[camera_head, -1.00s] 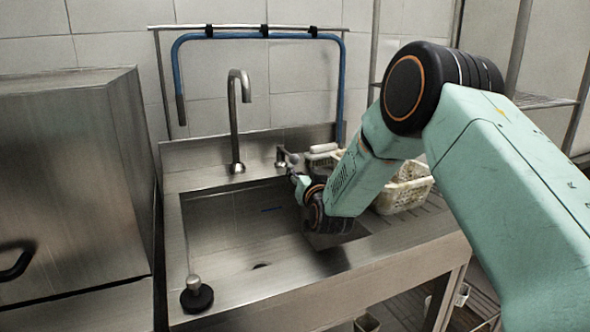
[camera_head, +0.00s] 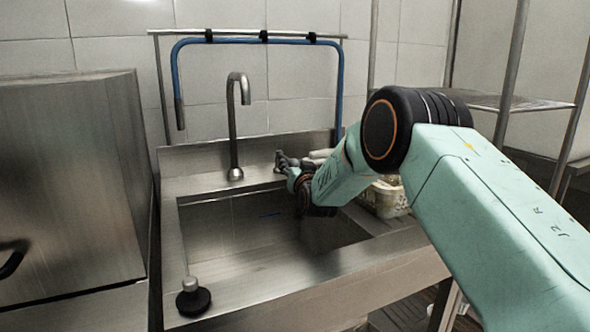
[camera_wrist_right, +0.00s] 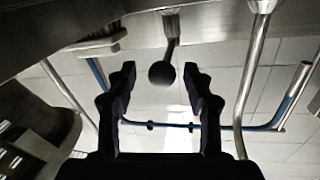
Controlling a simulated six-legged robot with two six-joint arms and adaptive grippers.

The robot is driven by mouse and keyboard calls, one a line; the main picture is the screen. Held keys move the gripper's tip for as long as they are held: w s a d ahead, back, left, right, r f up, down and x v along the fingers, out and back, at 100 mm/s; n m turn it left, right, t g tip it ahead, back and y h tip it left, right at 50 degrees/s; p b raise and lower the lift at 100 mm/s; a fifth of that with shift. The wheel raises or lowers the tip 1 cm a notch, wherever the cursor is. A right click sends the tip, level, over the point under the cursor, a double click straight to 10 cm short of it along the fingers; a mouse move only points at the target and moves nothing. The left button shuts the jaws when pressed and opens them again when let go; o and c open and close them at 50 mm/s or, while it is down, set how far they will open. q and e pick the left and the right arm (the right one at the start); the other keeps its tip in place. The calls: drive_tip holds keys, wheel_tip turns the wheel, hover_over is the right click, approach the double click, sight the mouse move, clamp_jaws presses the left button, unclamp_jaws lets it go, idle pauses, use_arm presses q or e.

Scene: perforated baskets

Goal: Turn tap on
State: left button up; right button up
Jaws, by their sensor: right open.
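The metal tap spout (camera_head: 233,125) rises from the back ledge of the steel sink (camera_head: 250,262). In the right wrist view, whose picture is upside down, the spout (camera_wrist_right: 250,80) stands to the right of my fingers. A dark round knob on a short metal stem, which looks like the tap handle (camera_wrist_right: 162,73), shows between and just beyond my fingertips. My right gripper (camera_head: 282,160) is at the back ledge, right of the spout; it also shows in the wrist view (camera_wrist_right: 161,75), open, with a finger on each side of the knob. In the head view the gripper hides the knob. My left gripper is out of view.
A blue hose (camera_head: 260,41) hangs on a rail behind the sink. A cream perforated basket (camera_head: 385,200) stands right of the basin, partly behind my right arm. A steel cabinet (camera_head: 70,190) stands at the left. A black-based plug (camera_head: 193,300) sits on the sink's front-left rim.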

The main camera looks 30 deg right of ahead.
drive_tip(key=shift+w, duration=0.2)
drive_tip(key=shift+s+a+r, duration=0.1)
drive_tip(key=shift+s+r, duration=0.05)
drive_tip(key=c, duration=0.5)
clamp_jaws()
